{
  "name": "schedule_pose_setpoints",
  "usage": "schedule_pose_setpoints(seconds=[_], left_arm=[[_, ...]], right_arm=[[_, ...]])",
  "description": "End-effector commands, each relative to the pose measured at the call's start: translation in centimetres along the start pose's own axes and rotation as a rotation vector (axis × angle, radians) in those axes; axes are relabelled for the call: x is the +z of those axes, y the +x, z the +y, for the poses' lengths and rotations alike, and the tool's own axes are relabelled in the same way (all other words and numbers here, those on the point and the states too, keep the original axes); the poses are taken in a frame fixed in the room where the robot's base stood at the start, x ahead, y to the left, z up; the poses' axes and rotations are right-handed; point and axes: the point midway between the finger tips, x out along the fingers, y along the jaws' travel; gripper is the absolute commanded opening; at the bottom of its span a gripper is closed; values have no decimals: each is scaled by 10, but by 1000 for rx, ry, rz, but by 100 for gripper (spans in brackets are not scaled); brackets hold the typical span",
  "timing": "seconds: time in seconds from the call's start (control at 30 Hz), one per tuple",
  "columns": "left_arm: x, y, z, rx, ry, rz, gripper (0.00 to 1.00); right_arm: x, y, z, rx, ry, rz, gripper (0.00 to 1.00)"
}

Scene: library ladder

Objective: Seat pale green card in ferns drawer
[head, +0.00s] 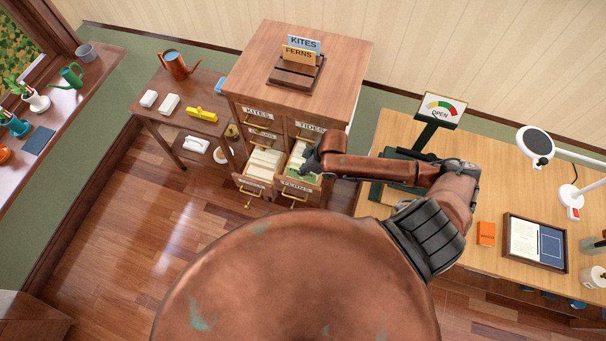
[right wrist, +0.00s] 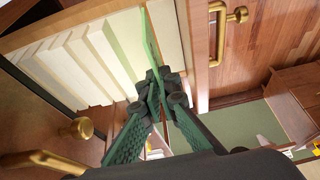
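A pale green card (right wrist: 152,38) shows nearly edge-on in the right wrist view, between the fingertips of my right gripper (right wrist: 158,85), which is closed on it. The card stands at the row of cream cards in an open drawer; how deep it sits is hidden. In the head view my right gripper (head: 309,163) is over the open lower right drawer (head: 300,186) of the wooden cabinet, and hides part of it. That drawer's label is too small to read surely. A FERNS sign (head: 299,54) stands on the cabinet top. My left gripper is out of view.
The lower left drawer (head: 252,182) is also open, beside the right one. A KITES sign (head: 304,42) stands behind the FERNS sign.

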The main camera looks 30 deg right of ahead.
Motion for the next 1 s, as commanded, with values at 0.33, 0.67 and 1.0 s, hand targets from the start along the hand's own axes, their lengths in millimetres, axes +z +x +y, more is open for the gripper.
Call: schedule_pose_setpoints(seconds=[0.33, 0.67, 1.0], left_arm=[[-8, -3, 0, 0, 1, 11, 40], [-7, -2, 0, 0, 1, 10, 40], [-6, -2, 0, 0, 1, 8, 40]], right_arm=[[14, 34, 0, 0, 0, -1, 0], [15, 36, -1, -1, 0, -1, 0], [15, 36, 0, 0, 0, -1, 22]])
